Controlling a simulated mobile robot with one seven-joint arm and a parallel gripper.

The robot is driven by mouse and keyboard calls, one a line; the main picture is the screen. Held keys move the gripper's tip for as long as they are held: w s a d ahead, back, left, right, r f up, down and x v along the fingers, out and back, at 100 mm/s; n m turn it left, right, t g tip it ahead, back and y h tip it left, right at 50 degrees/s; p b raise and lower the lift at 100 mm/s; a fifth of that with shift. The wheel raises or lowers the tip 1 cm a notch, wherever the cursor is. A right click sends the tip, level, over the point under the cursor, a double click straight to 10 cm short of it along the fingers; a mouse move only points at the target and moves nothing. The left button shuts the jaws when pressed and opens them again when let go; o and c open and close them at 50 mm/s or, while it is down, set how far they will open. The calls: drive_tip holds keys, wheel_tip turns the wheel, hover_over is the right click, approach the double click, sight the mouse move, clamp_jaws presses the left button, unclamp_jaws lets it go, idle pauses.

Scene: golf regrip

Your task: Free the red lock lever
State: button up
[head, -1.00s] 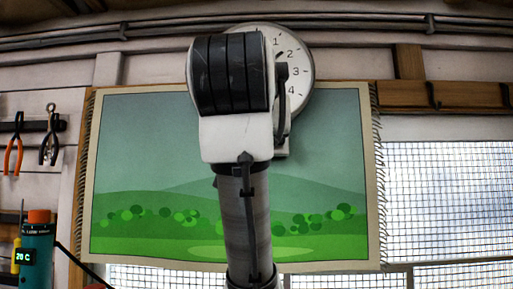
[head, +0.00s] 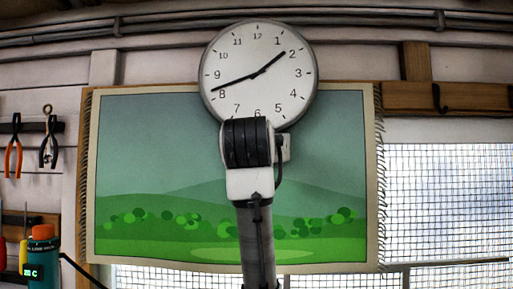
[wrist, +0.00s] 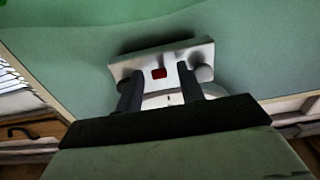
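In the wrist view a small red patch (wrist: 159,73), which looks like the red lock lever, shows in the middle of a white fixture (wrist: 147,62) with rounded dark grey ends. My gripper (wrist: 160,69) is open, its two dark fingers apart, with the red patch between them in the picture. I cannot tell how far the fingertips are from it, and nothing is seen between them in a grip. In the head view my arm hides the gripper and the red part. A bit of the white fixture (head: 286,147) shows right of my arm, under the clock.
A round wall clock (head: 258,72) is just above the fixture. A fringed green landscape hanging (head: 150,150) covers the wall behind. Pliers (head: 14,158) hang at the left, above a teal bottle (head: 41,262) with an orange cap. A mesh window (head: 450,200) is at the right.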

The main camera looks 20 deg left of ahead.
clamp_jaws()
drive_tip(key=shift+r, duration=0.15)
drive_tip(key=shift+r+g+h, duration=0.15)
drive_tip(key=shift+r+g, duration=0.3)
drive_tip(key=shift+g, duration=0.65)
drive_tip(key=shift+r+g+h, duration=0.2)
drive_tip(key=shift+r+g, duration=0.2)
drive_tip(key=shift+g, duration=0.7)
drive_tip(key=shift+r+g+h, duration=0.15)
drive_tip(key=shift+r+g, duration=0.3)
drive_tip(key=shift+g, duration=0.65)
drive_tip(key=shift+w, duration=0.1)
